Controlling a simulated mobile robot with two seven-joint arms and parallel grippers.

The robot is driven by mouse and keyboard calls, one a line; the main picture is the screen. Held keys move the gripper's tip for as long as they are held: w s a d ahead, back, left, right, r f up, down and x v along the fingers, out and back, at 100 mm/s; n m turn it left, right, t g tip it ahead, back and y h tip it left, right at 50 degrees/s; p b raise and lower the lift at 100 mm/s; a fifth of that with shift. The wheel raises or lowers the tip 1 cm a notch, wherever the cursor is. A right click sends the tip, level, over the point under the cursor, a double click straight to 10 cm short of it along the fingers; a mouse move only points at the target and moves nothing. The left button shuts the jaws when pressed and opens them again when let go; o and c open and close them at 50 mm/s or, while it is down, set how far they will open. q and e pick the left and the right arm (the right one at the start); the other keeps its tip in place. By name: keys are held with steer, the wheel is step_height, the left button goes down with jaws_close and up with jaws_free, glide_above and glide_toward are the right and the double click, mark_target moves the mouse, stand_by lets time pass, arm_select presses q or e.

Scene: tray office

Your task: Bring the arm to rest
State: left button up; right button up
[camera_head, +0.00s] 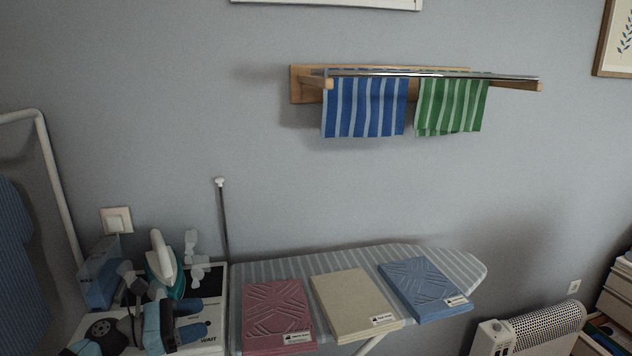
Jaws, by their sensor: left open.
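My left gripper (197,320) is at the lower left of the head view. Its two dark blue fingers point right and stand apart, with nothing seen between them. My left arm is bent at the lower left edge. My right gripper is not in view.
An iron (163,262) and a blue box (99,278) stand close behind my left arm. A striped ironing board (448,262) bears pink (277,312), cream (352,303) and blue (424,287) folded packs. A heater (530,330) stands right. Two striped towels (365,107) hang above.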

arm_select(q)
steer(key=s+d+f+m+t+y, duration=0.25)
steer(key=s+f+m+y, duration=0.35)
steer(key=s+f+m, duration=0.7)
steer(key=s+d+f+m+t+y, duration=0.1)
steer(key=s+d+f+m+y, duration=0.2)
steer(key=s+f+m+y, duration=0.75)
steer(key=s+r+h+p, duration=0.3)
steer(key=s+r+p, duration=0.3)
steer(key=r+p, duration=0.5)
steer(key=p, duration=0.3)
steer(key=shift+s+a+r+m+p, duration=0.15)
steer(key=shift+m+p, duration=0.2)
steer(key=shift+p, duration=0.05)
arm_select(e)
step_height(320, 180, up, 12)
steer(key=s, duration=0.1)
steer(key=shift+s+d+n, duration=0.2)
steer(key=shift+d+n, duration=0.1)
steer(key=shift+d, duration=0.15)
arm_select(q)
steer(key=shift+h, duration=0.25)
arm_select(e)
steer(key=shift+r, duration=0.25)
